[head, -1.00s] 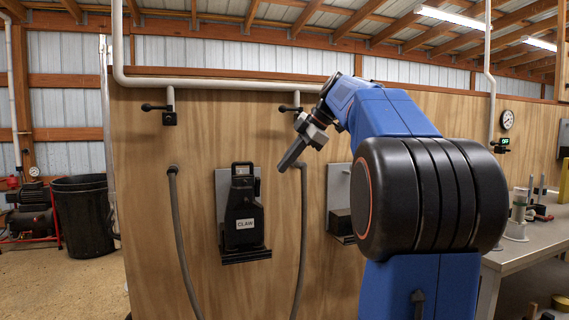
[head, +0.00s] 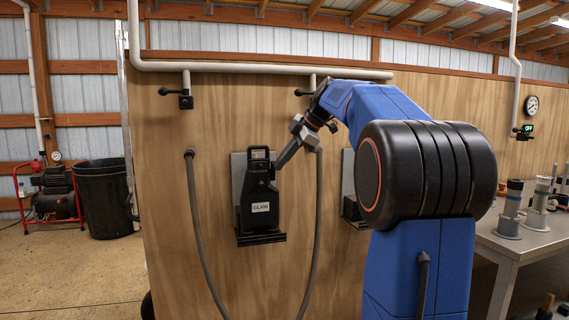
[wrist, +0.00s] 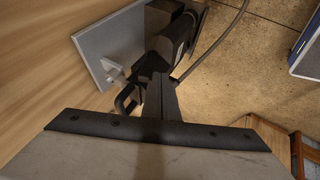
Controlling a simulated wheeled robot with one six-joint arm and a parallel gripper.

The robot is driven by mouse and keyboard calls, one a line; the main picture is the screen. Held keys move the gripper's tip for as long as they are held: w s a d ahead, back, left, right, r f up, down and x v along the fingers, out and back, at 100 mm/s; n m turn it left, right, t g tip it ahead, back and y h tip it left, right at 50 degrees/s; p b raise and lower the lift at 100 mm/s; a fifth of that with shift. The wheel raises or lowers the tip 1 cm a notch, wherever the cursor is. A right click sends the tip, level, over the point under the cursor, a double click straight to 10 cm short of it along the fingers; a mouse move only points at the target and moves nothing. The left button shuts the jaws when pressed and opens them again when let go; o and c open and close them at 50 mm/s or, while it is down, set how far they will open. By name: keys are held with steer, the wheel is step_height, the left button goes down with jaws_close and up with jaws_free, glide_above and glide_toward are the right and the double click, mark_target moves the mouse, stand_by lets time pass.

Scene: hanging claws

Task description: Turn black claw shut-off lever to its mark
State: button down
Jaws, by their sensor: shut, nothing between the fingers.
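The black claw (head: 260,183), labelled CLAW, sits upright on a small shelf against a grey plate on the wood wall. A black shut-off lever (head: 171,92) on a square valve body shows above and left of it, its handle pointing left. A second black lever (head: 303,93) sits above and right, its valve partly hidden by my arm. I cannot make out a mark at either. My gripper (head: 280,164) is shut and empty, pointing down-left beside the claw's upper right side. In the wrist view, the shut fingers (wrist: 160,98) overlap the claw (wrist: 170,37); contact cannot be told.
A grey pipe (head: 250,69) runs along the wall top, and hoses (head: 198,225) hang either side of the claw. Another wall shelf (head: 353,210) is partly behind my arm. A bench (head: 515,247) stands right; a black bin (head: 104,200) stands left. Floor between is clear.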

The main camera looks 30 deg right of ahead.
steer(key=shift+w, duration=0.1)
stand_by(0.3)
steer(key=shift+w+d+r+g, duration=0.2)
steer(key=shift+w+r+g, duration=0.15)
steer(key=shift+w, duration=0.2)
steer(key=shift+w+d+r+g, duration=0.15)
steer(key=shift+w+r+g, duration=0.15)
steer(key=shift+w, duration=0.25)
steer(key=shift+r, duration=0.2)
steer(key=shift+r, duration=0.65)
